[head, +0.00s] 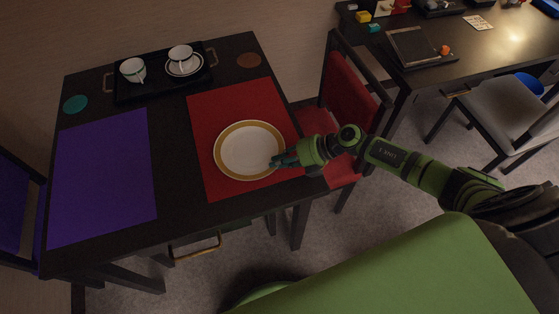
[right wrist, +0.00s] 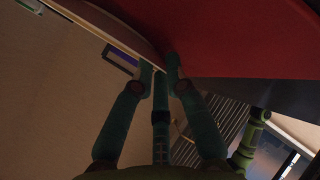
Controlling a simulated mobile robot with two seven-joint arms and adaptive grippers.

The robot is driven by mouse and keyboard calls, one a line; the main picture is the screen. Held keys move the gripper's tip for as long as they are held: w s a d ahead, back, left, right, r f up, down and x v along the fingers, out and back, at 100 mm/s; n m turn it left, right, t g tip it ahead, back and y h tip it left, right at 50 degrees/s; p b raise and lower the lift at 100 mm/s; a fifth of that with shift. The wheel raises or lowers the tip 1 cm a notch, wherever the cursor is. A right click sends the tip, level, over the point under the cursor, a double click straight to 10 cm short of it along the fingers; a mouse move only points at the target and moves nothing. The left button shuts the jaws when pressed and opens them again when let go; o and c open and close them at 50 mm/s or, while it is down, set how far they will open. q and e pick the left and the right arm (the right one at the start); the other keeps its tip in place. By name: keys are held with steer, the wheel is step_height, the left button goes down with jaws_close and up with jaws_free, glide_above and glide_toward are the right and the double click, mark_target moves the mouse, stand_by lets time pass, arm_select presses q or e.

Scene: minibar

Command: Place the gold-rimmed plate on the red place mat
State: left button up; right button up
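The white plate with a gold rim (head: 249,150) lies over the red place mat (head: 205,112) in the head view, within the mat's outline; I cannot tell whether it rests flat or is slightly raised. My right gripper (head: 277,161) is at the plate's right edge. In the right wrist view, the fingertips (right wrist: 159,66) are close together on a thin pale edge of the plate (right wrist: 110,38), pinching its rim. The red mat (right wrist: 240,38) fills the top right there. My left gripper is not in view.
A purple mat (head: 104,176) lies left on the dark table. A black tray (head: 152,88) with two white cups (head: 133,70) (head: 180,55) stands at the back. A red chair (head: 350,95) is close to the table's right side, near my right arm.

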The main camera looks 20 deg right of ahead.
steer(key=o, duration=0.3)
steer(key=shift+s+d+f, duration=0.2)
steer(key=shift+s+f, duration=0.2)
steer(key=shift+f, duration=0.15)
steer(key=shift+w, duration=0.1)
steer(key=shift+r, duration=0.15)
steer(key=shift+v, duration=3.95)
steer(key=shift+w+a+r, duration=0.1)
steer(key=shift+r, duration=0.05)
